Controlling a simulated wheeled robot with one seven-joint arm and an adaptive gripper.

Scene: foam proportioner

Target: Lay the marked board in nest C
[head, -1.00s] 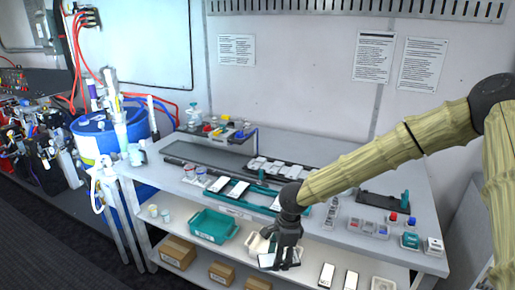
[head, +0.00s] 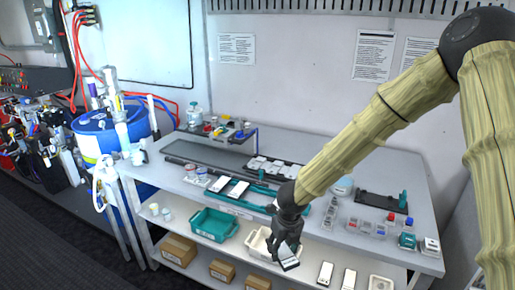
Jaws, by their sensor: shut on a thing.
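My gripper (head: 286,247) is shut on a white board (head: 289,259) with a dark edge. It holds the board tilted, in front of the bench's front edge and over the lower shelf. No mark on the board can be made out. A teal fixture (head: 262,190) lies along the front of the bench top, behind and left of my gripper. Two white boards (head: 220,183) (head: 238,188) lie at its left part. My gripper and wrist hide part of its right side. The nest letters are too small to read, so I cannot tell which is nest C.
Several white pieces (head: 271,167) lie behind the fixture. Clear bins (head: 365,228) and small red-capped and blue-capped containers stand at the right. The lower shelf holds a teal tray (head: 214,224), a cream tray (head: 259,242) and more white boards (head: 325,274).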

